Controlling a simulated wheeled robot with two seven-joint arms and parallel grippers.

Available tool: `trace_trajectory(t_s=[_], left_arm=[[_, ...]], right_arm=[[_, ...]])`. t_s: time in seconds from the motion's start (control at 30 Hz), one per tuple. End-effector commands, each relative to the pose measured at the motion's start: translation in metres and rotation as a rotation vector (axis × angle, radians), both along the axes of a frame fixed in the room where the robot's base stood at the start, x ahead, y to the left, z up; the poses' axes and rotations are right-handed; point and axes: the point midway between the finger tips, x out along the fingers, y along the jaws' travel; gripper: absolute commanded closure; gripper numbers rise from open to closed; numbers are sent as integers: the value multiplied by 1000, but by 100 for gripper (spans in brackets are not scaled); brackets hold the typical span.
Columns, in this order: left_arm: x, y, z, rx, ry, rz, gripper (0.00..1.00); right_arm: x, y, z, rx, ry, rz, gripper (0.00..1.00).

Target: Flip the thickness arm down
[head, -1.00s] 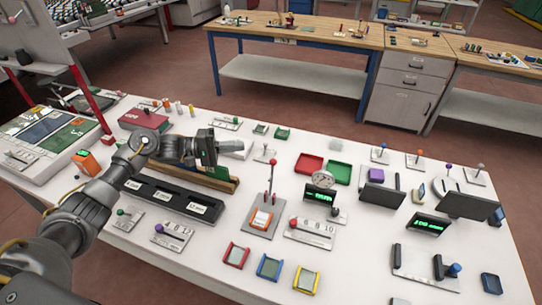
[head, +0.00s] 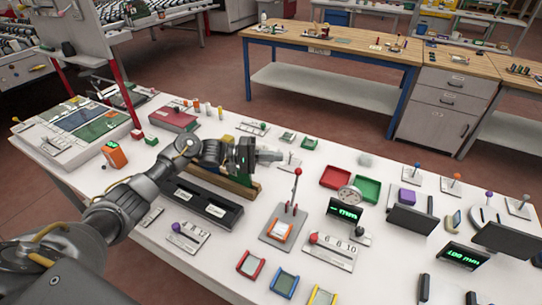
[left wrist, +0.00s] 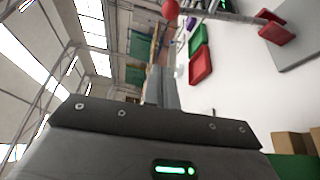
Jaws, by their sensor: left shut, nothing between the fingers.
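A tall upright lever with a red knob (head: 297,172) stands on a grey plate (head: 271,231) near the table's middle, with an orange-framed pad at its foot. No label shows which is the thickness arm. My left gripper (head: 277,156) is shut and empty above the table, left of and behind the upright lever, apart from it. In the left wrist view its fingers (left wrist: 160,88) point toward a red knob (left wrist: 171,10) at the top. My right gripper is out of view.
Red (head: 335,177) and green (head: 367,190) trays, a dial gauge (head: 349,194) and small displays stand right of the lever. Coloured frames lie at the front.

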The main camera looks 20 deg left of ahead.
Motion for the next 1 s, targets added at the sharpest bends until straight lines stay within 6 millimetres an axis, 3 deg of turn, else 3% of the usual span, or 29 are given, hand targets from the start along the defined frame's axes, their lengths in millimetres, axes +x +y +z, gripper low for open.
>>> trace_trajectory(t_s=[0.33, 0.4, 0.6, 1.0], left_arm=[[25, -66, 2, 0, 1, -1, 100], [10, -63, 4, 2, 4, 0, 100], [-10, -64, 3, 1, 1, 0, 100], [-15, -64, 1, 0, 0, 0, 100]], right_arm=[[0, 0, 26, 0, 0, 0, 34], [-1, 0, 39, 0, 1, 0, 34], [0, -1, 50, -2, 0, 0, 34], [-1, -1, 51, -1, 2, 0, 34]])
